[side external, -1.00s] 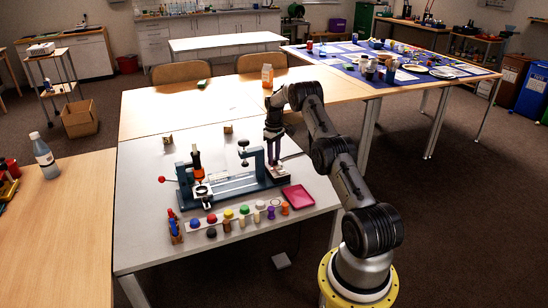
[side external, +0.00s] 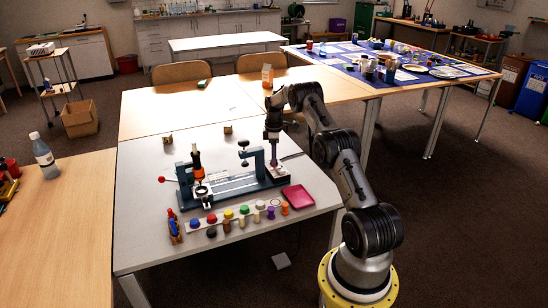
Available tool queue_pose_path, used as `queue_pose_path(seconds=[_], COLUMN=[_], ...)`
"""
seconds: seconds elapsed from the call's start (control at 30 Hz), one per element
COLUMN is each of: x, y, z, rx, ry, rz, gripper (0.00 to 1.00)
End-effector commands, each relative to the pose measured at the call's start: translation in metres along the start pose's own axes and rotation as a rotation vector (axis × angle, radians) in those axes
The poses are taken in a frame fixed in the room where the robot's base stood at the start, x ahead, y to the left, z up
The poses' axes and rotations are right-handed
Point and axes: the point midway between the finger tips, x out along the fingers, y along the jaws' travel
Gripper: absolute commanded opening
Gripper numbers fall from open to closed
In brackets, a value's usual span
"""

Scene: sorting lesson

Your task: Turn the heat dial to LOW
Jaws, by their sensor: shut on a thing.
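A dark blue bench apparatus (side external: 240,186) stands on the light grey table. At its right end is a small control box (side external: 283,173) with a pale top. My gripper (side external: 274,162) points straight down over this box and is shut on the heat dial there. The fingers and the small scale hide the dial, so its pointer and the LOW mark cannot be made out. The apparatus also has an upright orange and black tool (side external: 197,163) at its left end and a clamp frame (side external: 258,158) just left of my gripper.
A magenta tray (side external: 298,197) lies right of the apparatus. Several coloured knobs and pegs (side external: 228,219) stand in rows along its front. Two small wooden blocks sit behind it, one at the left (side external: 168,139). The table's rear is mostly clear.

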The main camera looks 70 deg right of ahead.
Motion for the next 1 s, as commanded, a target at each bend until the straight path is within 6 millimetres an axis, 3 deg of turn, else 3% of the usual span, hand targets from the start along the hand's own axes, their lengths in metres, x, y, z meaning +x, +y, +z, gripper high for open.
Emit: queue_pose_path(seconds=[0.57, 0.6, 0.73, 1.0], x=[-0.0015, -0.0014, -0.0012, -0.0002], y=[0.0001, 0.0001, 0.0001, -0.0002], z=[-0.0009, -0.0009, -0.0007, -0.0001], rx=[-0.035, -0.035, -0.035, -0.030], ry=[0.002, 0.002, 0.001, 0.000], rz=[0.001, 0.001, 0.001, -0.001], gripper=[0.00, 0.43, 0.66, 0.67])
